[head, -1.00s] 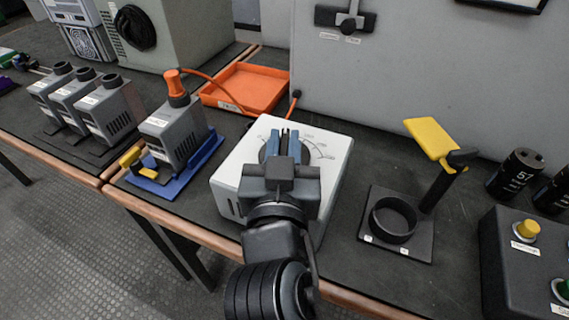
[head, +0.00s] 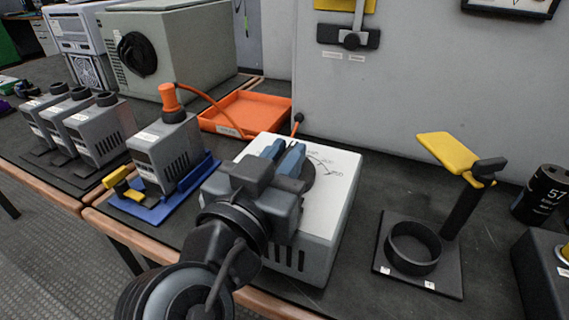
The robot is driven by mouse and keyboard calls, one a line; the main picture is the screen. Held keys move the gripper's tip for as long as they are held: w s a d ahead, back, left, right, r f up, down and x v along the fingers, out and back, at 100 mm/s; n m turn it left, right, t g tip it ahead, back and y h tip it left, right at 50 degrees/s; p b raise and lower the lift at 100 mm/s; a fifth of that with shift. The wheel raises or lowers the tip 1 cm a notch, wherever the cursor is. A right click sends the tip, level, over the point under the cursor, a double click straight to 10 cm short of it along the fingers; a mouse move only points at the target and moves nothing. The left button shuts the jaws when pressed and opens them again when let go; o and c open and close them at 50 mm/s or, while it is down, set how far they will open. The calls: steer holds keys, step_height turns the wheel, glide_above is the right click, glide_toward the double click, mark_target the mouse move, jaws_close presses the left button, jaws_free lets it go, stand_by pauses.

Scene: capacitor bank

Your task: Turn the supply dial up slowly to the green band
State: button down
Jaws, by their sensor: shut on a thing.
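The supply unit (head: 335,207) is a white-topped grey box near the bench's front edge. A printed scale (head: 338,172) shows on its top, partly covered by my gripper. The dark round supply dial (head: 307,176) sits on that top, mostly hidden behind the blue fingers. My gripper (head: 282,158) is shut on the dial, reaching in from the lower left. I cannot make out a green band or the dial's pointer.
A grey capacitor unit with an orange cap (head: 168,97) stands on a blue base (head: 206,167) to the left. An orange tray (head: 262,113) lies behind. A black stand with a ring (head: 412,246) and yellow-topped post is at right. Bare bench lies between.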

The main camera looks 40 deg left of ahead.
stand_by(0.4)
steer(key=c, duration=1.1)
jaws_free()
steer(key=shift+c, duration=0.2)
steer(key=v, duration=0.7)
steer(key=shift+s+p, duration=0.3)
steer(key=shift+s, duration=0.1)
